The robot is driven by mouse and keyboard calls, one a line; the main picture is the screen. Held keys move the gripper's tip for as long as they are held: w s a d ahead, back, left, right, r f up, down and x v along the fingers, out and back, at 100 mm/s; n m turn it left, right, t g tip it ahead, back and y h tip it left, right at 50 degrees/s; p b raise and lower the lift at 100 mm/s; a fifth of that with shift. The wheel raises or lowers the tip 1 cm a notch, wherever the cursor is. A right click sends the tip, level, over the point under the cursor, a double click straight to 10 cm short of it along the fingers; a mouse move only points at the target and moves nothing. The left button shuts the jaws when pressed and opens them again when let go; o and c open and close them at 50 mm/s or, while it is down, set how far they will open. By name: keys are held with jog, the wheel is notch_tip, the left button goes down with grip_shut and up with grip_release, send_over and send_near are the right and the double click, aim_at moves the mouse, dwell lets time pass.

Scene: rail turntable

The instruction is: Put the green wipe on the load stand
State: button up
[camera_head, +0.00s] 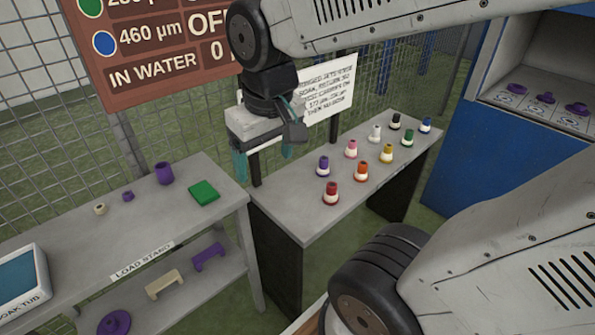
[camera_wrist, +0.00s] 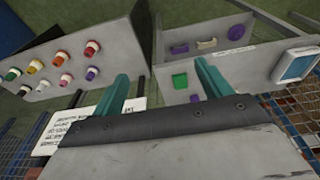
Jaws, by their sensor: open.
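The green wipe (camera_head: 203,193) lies flat on top of the load stand (camera_head: 75,222), near its right end. In the wrist view the green wipe (camera_wrist: 180,81) shows between and beyond the fingers. My gripper (camera_head: 264,163) has teal fingers spread apart with nothing between them. It is in the air, up and to the right of the wipe, near the gap between the two tables. The wrist view shows both fingertips of my gripper (camera_wrist: 160,70) apart.
A purple cup (camera_head: 164,173) and small rings stand left of the wipe. The soak tub (camera_head: 22,285) is at the stand's left end. A second table (camera_head: 285,213) holds several coloured pegs. A sign (camera_head: 325,95) and mesh fence stand behind. A blue cabinet (camera_head: 500,130) is at right.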

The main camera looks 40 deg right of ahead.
jog(key=s+r, duration=0.1)
jog(key=s, duration=0.7)
jog(key=shift+g, duration=0.4)
